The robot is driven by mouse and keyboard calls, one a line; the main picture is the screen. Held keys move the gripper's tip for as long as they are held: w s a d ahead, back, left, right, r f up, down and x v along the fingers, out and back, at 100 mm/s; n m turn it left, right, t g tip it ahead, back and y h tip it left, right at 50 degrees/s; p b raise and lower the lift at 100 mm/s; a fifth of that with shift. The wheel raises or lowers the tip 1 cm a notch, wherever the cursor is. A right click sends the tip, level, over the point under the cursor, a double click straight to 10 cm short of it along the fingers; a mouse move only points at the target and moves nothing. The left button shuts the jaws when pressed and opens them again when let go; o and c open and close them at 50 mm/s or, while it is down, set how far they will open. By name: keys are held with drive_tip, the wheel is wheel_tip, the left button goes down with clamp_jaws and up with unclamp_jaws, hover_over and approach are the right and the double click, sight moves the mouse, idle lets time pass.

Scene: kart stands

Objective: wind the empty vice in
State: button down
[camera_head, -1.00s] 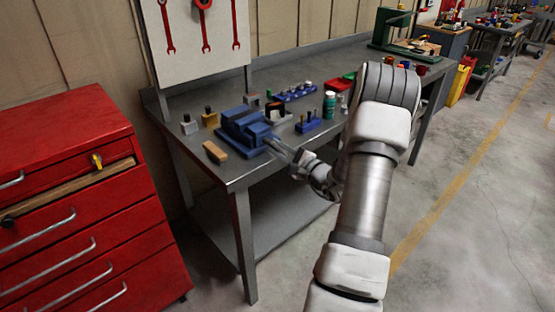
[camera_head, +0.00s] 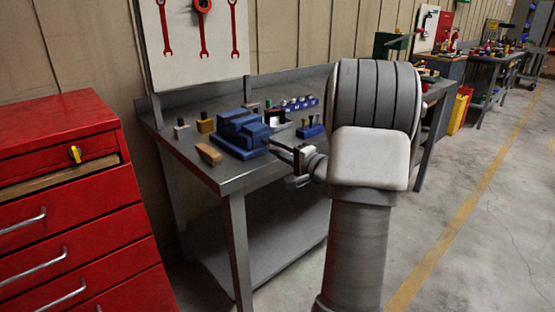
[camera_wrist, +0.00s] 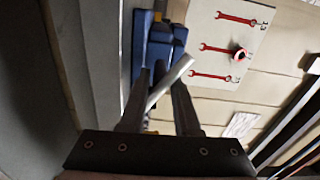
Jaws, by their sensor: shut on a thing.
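The blue vice (camera_head: 240,134) is bolted or set on the near left part of the grey workbench. In the wrist view its blue body (camera_wrist: 157,48) is just beyond my fingers. A pale metal handle bar (camera_wrist: 176,76) lies slantwise between my fingers. My gripper (camera_head: 292,157) is at the vice's right, screw end, shut on the handle bar. In the wrist view my gripper (camera_wrist: 158,100) has a finger on either side of the bar. The gap between the vice's jaws is too small to make out.
On the workbench (camera_head: 182,158) are a wooden-backed brush (camera_head: 208,153), a brass-coloured block (camera_head: 205,124) and blue holders (camera_head: 310,128). A red tool cabinet (camera_head: 70,210) stands at the left. A tool board (camera_head: 182,60) with red spanners is behind. Floor on the right is clear.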

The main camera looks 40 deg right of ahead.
drive_tip(key=shift+a+n+b, duration=0.1)
drive_tip(key=shift+n+b, duration=0.25)
drive_tip(key=shift+n, duration=0.05)
drive_tip(key=c, duration=0.8)
unclamp_jaws()
drive_tip(key=shift+o, duration=0.2)
drive_tip(key=s+d+p, duration=0.1)
drive_tip(key=s+p, duration=0.1)
drive_tip(key=s, duration=1.5)
drive_tip(key=shift+s+d, duration=0.2)
